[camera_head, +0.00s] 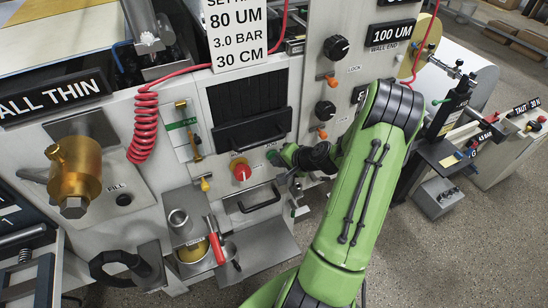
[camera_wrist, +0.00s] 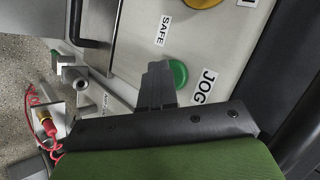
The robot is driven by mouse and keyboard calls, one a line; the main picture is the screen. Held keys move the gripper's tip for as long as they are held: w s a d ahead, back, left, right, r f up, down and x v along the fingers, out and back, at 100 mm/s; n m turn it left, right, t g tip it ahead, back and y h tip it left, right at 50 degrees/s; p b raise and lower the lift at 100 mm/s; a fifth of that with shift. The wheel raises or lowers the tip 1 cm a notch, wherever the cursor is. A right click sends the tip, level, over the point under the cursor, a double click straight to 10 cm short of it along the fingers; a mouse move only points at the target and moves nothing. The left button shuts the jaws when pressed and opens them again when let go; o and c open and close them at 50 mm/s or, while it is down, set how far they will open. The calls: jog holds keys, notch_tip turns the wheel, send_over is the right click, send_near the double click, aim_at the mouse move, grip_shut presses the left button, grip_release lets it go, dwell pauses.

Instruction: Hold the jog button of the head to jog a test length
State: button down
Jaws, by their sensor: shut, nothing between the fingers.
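The jog button is a round green button (camera_wrist: 179,74) on the pale machine panel, beside a "JOG" label (camera_wrist: 207,87) in the wrist view. My gripper (camera_wrist: 158,68) is shut and empty. Its dark fingertips appear just left of the button and overlap its left edge in the picture. I cannot tell whether they touch or press it. In the head view my green arm reaches to the panel, right of the red stop button (camera_head: 242,172), and the gripper's tip is hard to make out there.
A "SAFE" label (camera_wrist: 163,31) is above the jog button in the wrist view. In the head view, drawer handles (camera_head: 259,199) stick out near my wrist. A red coiled hose (camera_head: 145,125) hangs at left, and a metal shelf (camera_head: 245,250) juts out below. Open floor lies at right.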

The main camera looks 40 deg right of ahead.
dwell(0.8)
jog(key=shift+s+a+b, duration=0.25)
jog(key=shift+s+b, duration=0.1)
jog(key=shift+s, duration=0.5)
jog(key=s, duration=0.1)
jog(key=s+a+b, duration=0.1)
jog(key=s, duration=0.3)
jog(key=shift+a+b, duration=0.25)
jog(key=shift+b, duration=0.1)
jog(key=shift+w, duration=0.1)
